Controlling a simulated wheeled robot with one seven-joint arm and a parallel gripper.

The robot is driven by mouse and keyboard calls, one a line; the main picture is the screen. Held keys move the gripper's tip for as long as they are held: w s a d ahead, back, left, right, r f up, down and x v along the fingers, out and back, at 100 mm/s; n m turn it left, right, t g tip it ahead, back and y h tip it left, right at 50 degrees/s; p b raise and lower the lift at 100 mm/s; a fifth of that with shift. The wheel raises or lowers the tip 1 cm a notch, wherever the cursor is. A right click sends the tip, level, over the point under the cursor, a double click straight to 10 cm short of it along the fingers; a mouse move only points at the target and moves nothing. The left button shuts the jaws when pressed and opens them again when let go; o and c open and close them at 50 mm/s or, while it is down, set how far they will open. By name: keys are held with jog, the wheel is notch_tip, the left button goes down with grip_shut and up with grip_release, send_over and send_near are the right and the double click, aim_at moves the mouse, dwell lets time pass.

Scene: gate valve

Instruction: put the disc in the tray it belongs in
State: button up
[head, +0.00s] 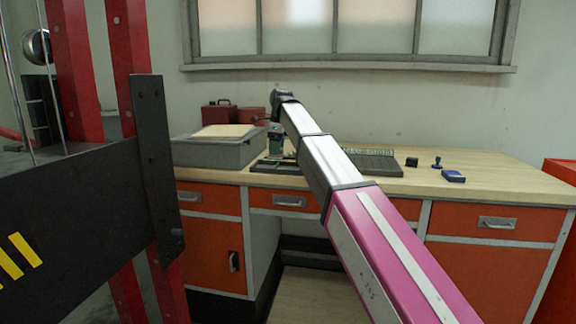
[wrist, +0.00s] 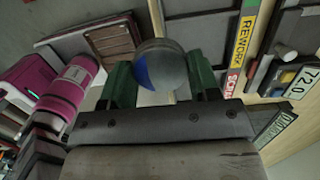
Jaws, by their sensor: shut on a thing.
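My gripper (wrist: 160,75) has green fingers, one on each side of a round disc (wrist: 170,62) in the wrist view. It is shut on the disc, which looks grey with a blue patch on its left. In the head view my gripper (head: 275,138) is small and hangs above the bench's left half; the disc cannot be made out there. A dark tray (wrist: 205,30) lies beyond the disc in the wrist view, beside a yellow REWORK label (wrist: 244,45) and a red label, partly hidden, that seems to read SCRAP (wrist: 235,84).
A grey box (head: 210,153) with a pale top stands left of my gripper, with dark red cases (head: 220,114) behind. A dark slatted mat or tray (head: 378,165) lies to the right. Stamps and a blue pad (head: 453,176) sit farther right. The bench's right end is clear.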

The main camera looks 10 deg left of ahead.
jog(key=w+d+f, duration=0.2)
jog(key=w, duration=0.1)
jog(key=w+d+f, duration=0.1)
jog(key=w, duration=0.1)
jog(key=shift+w+d+f, duration=0.1)
jog(key=shift+w+f, duration=0.05)
jog(key=shift+f, duration=0.2)
jog(key=shift+d+f, duration=0.1)
jog(key=shift+f, duration=1.95)
jog(key=o, duration=0.9)
jog(key=shift+f, duration=0.15)
jog(key=shift+c, duration=0.2)
notch_tip(320, 180, up, 12)
jog(key=d, duration=0.1)
jog(key=shift+d, duration=0.2)
